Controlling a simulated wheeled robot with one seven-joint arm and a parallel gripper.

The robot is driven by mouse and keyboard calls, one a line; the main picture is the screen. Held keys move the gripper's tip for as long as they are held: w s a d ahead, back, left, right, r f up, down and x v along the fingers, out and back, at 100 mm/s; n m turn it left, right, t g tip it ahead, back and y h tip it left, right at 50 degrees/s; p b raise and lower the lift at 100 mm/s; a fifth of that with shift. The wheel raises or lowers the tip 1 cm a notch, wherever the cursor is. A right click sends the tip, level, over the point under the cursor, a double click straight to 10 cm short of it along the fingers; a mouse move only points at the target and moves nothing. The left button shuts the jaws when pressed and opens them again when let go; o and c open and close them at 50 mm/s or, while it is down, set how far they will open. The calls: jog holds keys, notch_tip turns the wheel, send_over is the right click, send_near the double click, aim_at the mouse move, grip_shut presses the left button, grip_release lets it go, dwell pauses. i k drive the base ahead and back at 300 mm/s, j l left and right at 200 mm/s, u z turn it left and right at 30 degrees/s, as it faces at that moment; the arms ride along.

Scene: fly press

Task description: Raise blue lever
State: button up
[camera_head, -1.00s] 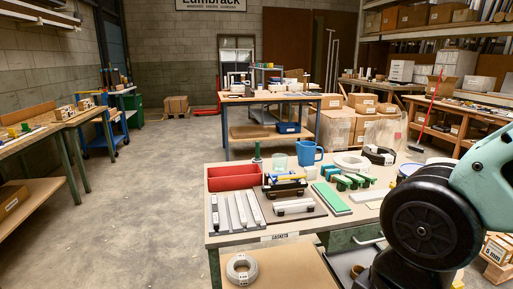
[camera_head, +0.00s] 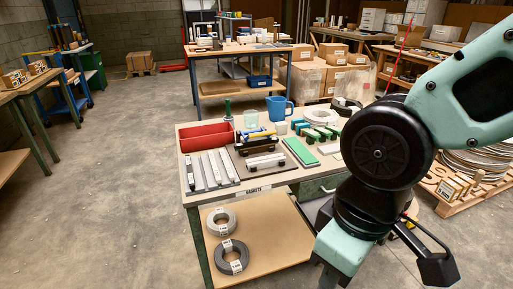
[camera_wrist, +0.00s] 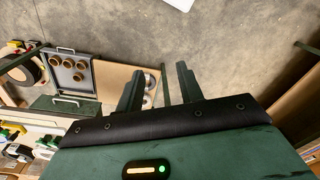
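I cannot make out a blue lever or a fly press in either view. My gripper (camera_wrist: 159,82) shows in the wrist view with its two dark green fingers apart and nothing between them. The fingers point over the concrete floor, beside a bench shelf. In the head view my arm fills the right side and hides part of the bench and what lies behind it.
The gasket bench (camera_head: 190,200) holds a red bin (camera_head: 206,137), a blue mug (camera_head: 279,108), grey bars (camera_head: 205,170) and a green block (camera_head: 300,152). Grey coils (camera_head: 221,221) lie on its lower shelf. A pallet of discs (camera_head: 480,160) stands right.

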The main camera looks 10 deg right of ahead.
aim_at(261, 133)
jog(key=i+l+u, duration=0.15)
jog(key=u, duration=0.35)
jog(key=i+l+u, duration=0.15)
jog(key=l+u, duration=0.15)
jog(key=u, duration=0.15)
jog(key=i+l+u, duration=0.1)
jog(key=l+u, duration=0.15)
jog(key=u, duration=0.25)
